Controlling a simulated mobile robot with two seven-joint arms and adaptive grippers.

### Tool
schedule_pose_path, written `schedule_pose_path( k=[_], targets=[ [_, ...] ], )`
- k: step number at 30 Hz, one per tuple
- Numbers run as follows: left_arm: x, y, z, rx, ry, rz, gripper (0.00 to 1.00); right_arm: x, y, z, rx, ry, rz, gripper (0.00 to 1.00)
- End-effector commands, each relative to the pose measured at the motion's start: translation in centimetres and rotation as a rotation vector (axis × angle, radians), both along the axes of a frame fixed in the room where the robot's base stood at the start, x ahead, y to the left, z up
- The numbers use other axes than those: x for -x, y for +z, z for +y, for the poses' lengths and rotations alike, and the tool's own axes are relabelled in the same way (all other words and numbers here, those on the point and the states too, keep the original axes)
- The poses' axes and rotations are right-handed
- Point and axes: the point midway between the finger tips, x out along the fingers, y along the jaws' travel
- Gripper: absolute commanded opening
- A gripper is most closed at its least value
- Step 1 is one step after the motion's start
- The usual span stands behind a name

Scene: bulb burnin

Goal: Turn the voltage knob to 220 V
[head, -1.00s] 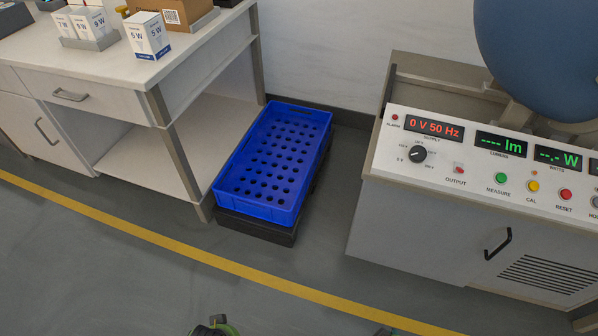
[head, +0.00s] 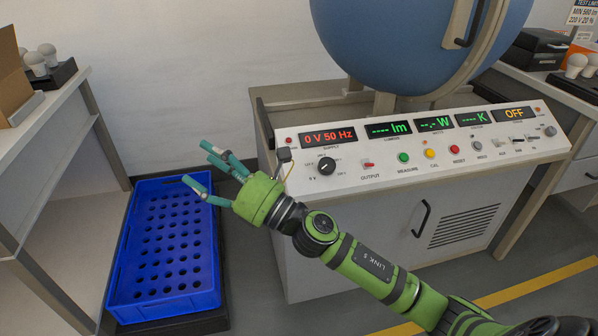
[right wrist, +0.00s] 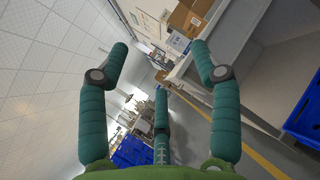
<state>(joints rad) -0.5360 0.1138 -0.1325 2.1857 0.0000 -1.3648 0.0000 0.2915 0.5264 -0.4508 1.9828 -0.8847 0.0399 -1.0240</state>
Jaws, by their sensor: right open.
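The voltage knob (head: 326,166) is a black round dial with a white pointer mark, at the left end of the sloped white control panel (head: 372,181) in the head view. The pointer seems to be at the lower left, near the 0 V mark. The red supply display (head: 328,136) above it reads 0 V 50 Hz. My right gripper (head: 205,166) is open and empty, left of the panel and above the blue crate, apart from the knob. Its teal fingers also show spread in the right wrist view (right wrist: 158,75). My left gripper is out of view.
The blue crate (head: 215,283) with round holes stands on the floor at the left. A large blue sphere (head: 400,40) rises behind the panel. The output switch (head: 368,165) and measure button (head: 403,157) sit right of the knob. A workbench (head: 50,125) stands at the left.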

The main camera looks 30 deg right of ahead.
Motion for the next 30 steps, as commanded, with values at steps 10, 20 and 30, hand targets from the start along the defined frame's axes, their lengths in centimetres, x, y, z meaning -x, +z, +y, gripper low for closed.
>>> schedule_pose_path(
  k=[10,20,30],
  targets=[
    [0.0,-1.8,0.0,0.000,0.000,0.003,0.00,1.5,-4.4,0.5,1.493,0.374,-1.029,0.64],
    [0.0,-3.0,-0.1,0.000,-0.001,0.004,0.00,-0.7,-4.8,-21.6,2.481,0.996,-1.162,0.64],
    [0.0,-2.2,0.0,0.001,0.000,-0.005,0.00,-0.3,-5.2,-26.7,2.595,1.191,-1.082,0.64]
  ],
)
